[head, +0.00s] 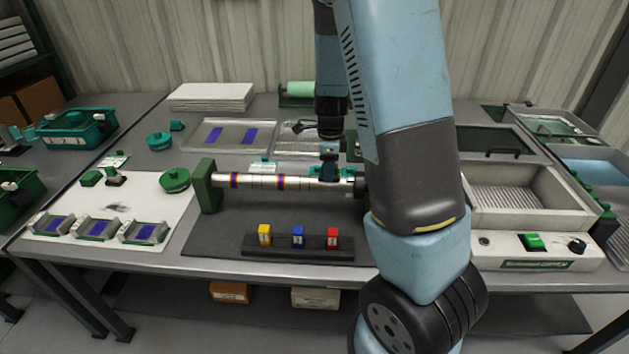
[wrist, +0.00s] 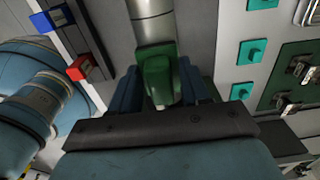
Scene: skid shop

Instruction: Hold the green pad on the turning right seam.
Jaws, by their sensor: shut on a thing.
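A steel pipe (head: 305,184) lies level, its left end at a green stand (head: 206,187). Two purple-and-orange seam bands show on it, a left one (head: 234,180) and one farther right (head: 281,182). My gripper (head: 329,166) is over the pipe's right part, right of both bands. In the wrist view its dark blue fingers (wrist: 159,88) are shut on a green pad (wrist: 157,72). The pad's far end meets the pipe (wrist: 152,25) in that view; I cannot tell whether it touches. Turning cannot be judged from these frames.
A black rack (head: 290,252) with yellow, blue and red blocks stands in front of the pipe. A control box with a green switch (head: 533,242) and a grey basin (head: 535,212) are at right. A white mat (head: 150,200) with small trays lies at left.

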